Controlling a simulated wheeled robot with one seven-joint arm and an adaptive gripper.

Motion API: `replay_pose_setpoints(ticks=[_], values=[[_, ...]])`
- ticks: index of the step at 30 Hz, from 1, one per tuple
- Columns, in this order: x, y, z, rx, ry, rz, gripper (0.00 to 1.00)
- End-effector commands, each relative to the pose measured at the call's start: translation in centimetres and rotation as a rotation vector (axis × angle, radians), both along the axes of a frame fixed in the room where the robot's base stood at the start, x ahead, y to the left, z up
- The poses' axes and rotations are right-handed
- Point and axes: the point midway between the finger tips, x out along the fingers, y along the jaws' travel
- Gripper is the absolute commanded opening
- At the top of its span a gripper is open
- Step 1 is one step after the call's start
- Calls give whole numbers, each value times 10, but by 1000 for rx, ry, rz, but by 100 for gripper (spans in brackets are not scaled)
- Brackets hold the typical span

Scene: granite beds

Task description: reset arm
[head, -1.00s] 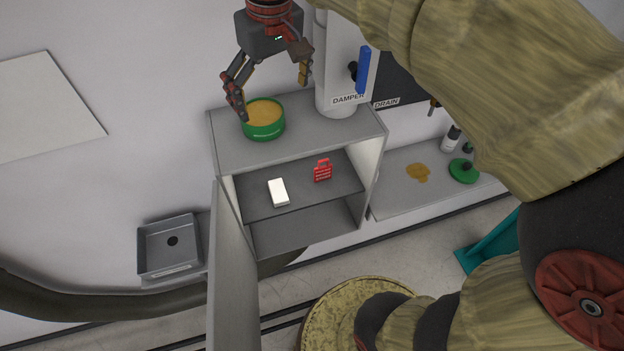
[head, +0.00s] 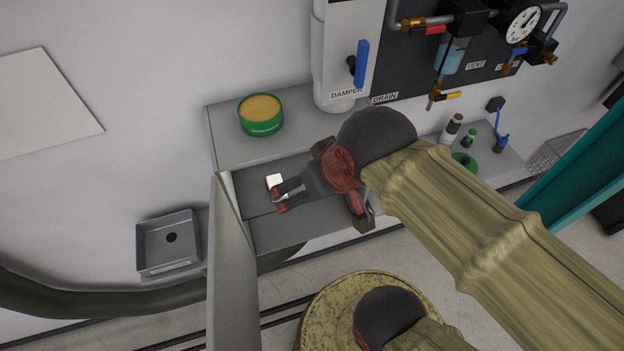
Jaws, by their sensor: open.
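My gripper (head: 278,199) is in front of the open cabinet (head: 232,152), its fingers pointing left over the shelf opening. It is open, and I see nothing held in it. A small white block (head: 274,181) on the cabinet's shelf shows just beyond the fingertips, partly hidden. I cannot tell whether the fingers touch it. My wrist and arm cover the right part of the cabinet. The red padlock-shaped item on the shelf is hidden from view now. A green tin with tan contents (head: 261,115) stands on the cabinet top, clear of my gripper.
The cabinet door (head: 231,270) stands open toward me, left of my gripper. A grey sink (head: 168,245) is on the left. A damper unit with a blue handle (head: 362,64) and a gauge panel (head: 470,50) are behind. Bottles (head: 452,128) stand on the right-hand counter.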

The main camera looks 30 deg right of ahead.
Motion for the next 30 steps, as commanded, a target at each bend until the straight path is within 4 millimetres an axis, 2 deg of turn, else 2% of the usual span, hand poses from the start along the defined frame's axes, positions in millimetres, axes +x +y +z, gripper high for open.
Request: replay_pose_setpoints(ticks=[7,11,17,30], values=[[0,0,-3,0,1,0,95],[0,0,-14,0,1,0,95],[0,0,-52,0,1,0,95],[0,0,-153,0,1,1,95]])
